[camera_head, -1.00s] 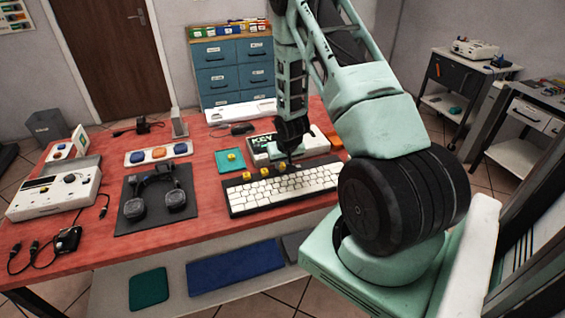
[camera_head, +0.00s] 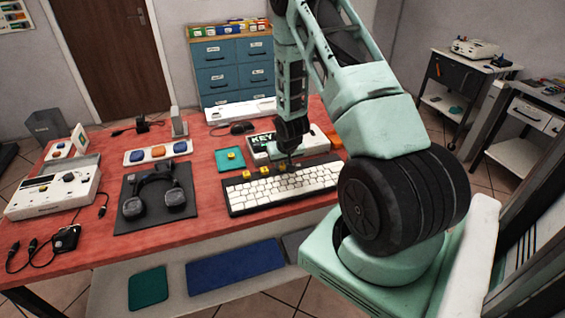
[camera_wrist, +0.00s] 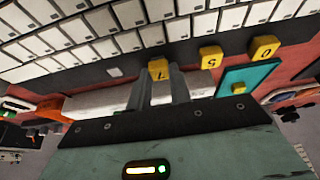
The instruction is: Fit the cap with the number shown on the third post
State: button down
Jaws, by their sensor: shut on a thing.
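My gripper (camera_head: 290,162) is over the back edge of the keyboard (camera_head: 285,187). In the wrist view my gripper (camera_wrist: 163,85) is shut on a yellow cap (camera_wrist: 160,71) that shows a 7-like mark. Its underside is hidden, so I cannot tell whether it is seated. Two more yellow caps stand in line on the dark strip: one with a 5-like mark (camera_wrist: 210,57), and one with a 0-like mark (camera_wrist: 263,47). Another yellow cap (camera_head: 231,155) lies on the teal mat (camera_head: 225,166). No bare post is clear to me.
A box with a "KEY" label (camera_head: 262,142) stands close behind the keyboard. A headset (camera_head: 157,190) on a dark mat, a panel with coloured buttons (camera_head: 158,151) and a white device (camera_head: 50,193) occupy the left. Bare red tabletop (camera_head: 210,195) shows between dark mat and keyboard.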

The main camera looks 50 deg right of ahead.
jog(key=shift+f, duration=0.3)
dwell(0.4)
jog(key=c, duration=1.2)
grip_release()
jog(key=shift+r, duration=0.15)
jog(key=shift+r+p, duration=1.6)
jog(key=shift+r, duration=0.8)
jog(key=shift+a, duration=0.1)
